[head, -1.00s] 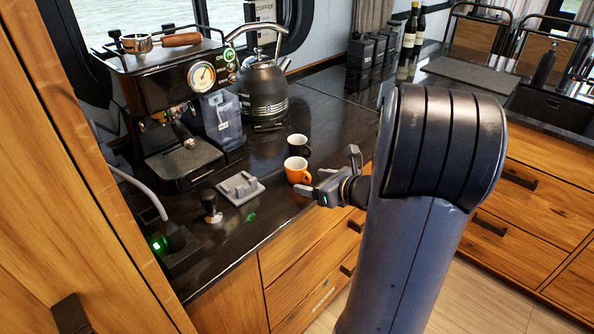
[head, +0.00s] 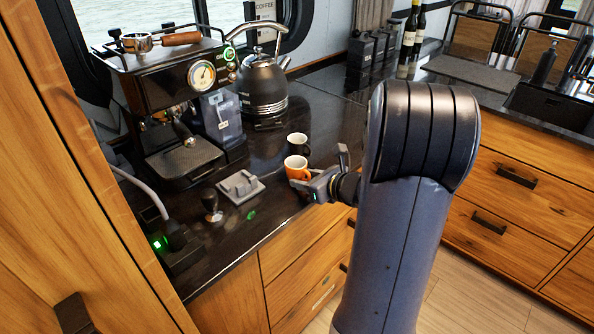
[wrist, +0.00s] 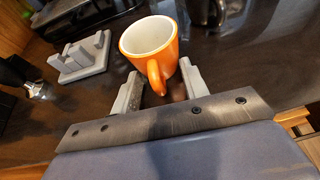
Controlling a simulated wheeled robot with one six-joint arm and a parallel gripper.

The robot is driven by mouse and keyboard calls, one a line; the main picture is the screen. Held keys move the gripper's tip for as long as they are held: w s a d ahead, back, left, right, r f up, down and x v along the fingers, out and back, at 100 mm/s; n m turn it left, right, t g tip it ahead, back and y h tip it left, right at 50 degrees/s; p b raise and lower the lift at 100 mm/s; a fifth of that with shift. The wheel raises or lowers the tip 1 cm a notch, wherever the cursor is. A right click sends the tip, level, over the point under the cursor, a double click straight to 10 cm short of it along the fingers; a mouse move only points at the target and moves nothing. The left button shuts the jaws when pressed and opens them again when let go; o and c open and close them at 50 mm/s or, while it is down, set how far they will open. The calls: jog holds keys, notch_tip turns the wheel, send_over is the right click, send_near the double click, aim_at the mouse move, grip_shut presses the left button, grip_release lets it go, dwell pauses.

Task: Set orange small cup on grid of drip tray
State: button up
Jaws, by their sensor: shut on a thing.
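The orange small cup (head: 296,168) stands upright on the dark counter, near its front edge. In the wrist view the cup (wrist: 150,45) shows its white inside, with its handle turned toward me. My gripper (head: 318,170) is at the cup's near side, low over the counter. In the wrist view my gripper (wrist: 159,74) has one finger on each side of the handle and is shut on the cup; the exact contact is hard to see. The drip tray (head: 185,162) with its dark grid is at the foot of the coffee machine, left of the cup, with nothing on it.
A black cup (head: 298,143) stands just behind the orange one. A grey stand (head: 240,187) and a tamper (head: 211,204) lie between the cup and the tray's front. The coffee machine (head: 175,85) rises above the tray; a kettle (head: 263,85) stands right of it.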

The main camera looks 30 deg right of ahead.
jog(key=shift+c, duration=1.1)
